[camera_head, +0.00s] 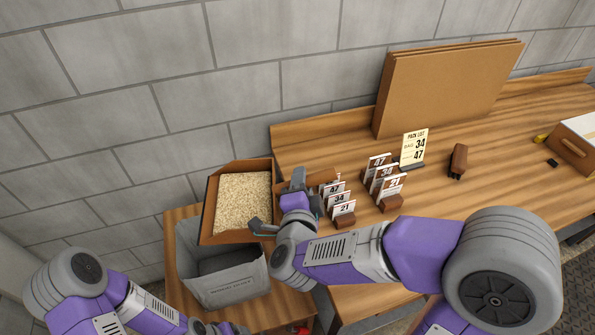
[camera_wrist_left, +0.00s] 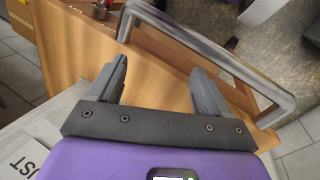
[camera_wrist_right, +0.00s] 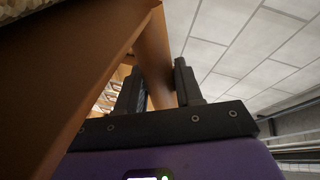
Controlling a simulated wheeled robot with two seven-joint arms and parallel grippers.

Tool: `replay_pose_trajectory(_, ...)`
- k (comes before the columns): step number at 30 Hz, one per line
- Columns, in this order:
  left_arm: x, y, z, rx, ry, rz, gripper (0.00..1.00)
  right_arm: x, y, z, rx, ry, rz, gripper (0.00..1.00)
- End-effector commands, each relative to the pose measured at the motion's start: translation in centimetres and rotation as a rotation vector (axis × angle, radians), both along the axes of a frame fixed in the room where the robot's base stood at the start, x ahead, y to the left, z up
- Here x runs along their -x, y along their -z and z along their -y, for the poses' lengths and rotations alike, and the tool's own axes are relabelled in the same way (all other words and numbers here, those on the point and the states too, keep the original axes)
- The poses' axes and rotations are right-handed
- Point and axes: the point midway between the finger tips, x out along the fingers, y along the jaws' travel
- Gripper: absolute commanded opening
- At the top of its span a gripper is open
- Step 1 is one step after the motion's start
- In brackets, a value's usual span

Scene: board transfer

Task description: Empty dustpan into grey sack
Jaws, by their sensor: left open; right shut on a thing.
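The brown dustpan (camera_head: 234,239) is full of pale sawdust-like bits (camera_head: 243,200). It is held over the back of the open grey sack (camera_head: 222,292), which stands on a lower wooden surface. My right gripper (camera_head: 278,203) is at the dustpan's right side; in the right wrist view it (camera_wrist_right: 160,85) is shut on a brown part of the dustpan (camera_wrist_right: 152,50). In the head view my left gripper is mostly cut off at the bottom edge. In the left wrist view it (camera_wrist_left: 160,75) is open and empty, near a bent metal bar (camera_wrist_left: 215,55).
Numbered cards in brown holders (camera_head: 344,222) stand right of the dustpan. A pack list card (camera_head: 413,147), a dark brown block (camera_head: 458,160) and brown boards (camera_head: 445,90) are farther right on the bench. A block wall (camera_head: 180,80) is behind.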

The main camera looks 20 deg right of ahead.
Motion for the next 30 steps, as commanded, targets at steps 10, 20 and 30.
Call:
replay_pose_trajectory(10,0.0,-1.6,0.0,0.0,0.0,-0.001,0.79,-0.3,-1.1,-0.9,0.076,-0.002,-0.019,0.0)
replay_pose_trajectory(20,0.0,-5.0,0.0,0.0,0.0,0.0,0.79,-0.7,-3.4,-2.7,0.243,-0.003,-0.058,0.0)
replay_pose_trajectory(30,0.0,-8.0,0.0,0.0,0.0,0.0,0.79,-1.3,-5.2,-5.0,0.411,-0.004,-0.098,0.0)
